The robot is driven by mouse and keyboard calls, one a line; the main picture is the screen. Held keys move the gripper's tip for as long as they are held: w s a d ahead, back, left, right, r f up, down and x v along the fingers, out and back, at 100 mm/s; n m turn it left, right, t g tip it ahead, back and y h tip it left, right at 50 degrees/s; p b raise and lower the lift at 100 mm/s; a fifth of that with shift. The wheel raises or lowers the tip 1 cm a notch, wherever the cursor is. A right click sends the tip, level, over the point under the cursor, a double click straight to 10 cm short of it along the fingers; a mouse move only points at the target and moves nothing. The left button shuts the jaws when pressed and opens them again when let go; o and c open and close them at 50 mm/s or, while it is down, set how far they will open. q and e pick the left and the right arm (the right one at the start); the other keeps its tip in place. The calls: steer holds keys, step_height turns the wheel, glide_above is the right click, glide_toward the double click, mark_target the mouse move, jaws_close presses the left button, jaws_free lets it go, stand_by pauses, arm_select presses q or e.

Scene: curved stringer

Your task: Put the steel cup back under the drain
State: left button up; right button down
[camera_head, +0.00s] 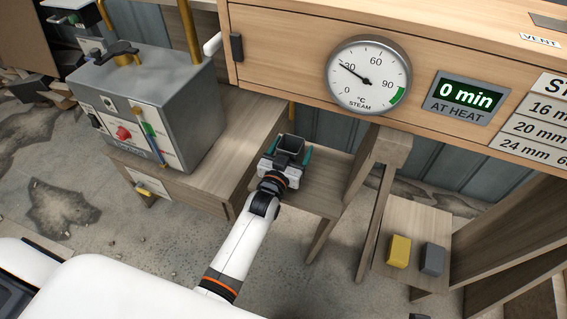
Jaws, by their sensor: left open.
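A small square steel cup (291,145), open at the top and dark inside, stands on a low wooden stand below the steam box. My left gripper (290,153) is at the cup, with its teal-tipped fingers apart on either side of it. I cannot tell whether the fingers touch the cup. A thin brass-coloured pipe (291,111) shows just behind and above the cup, under the box; I cannot tell if it is the drain. My right gripper is not in view.
The wooden steam box (280,45) with a dial (368,76) overhangs the stand (322,190). A grey boiler (150,105) stands on a wooden bench at left. A yellow block (399,251) and a grey block (432,259) sit on a low shelf at right.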

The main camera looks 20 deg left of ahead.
arm_select(q)
steer(key=s+p, duration=0.1)
steer(key=s, duration=1)
steer(key=shift+s+a+p, duration=0.15)
steer(key=shift+s+p, duration=0.05)
steer(key=shift+p, duration=0.2)
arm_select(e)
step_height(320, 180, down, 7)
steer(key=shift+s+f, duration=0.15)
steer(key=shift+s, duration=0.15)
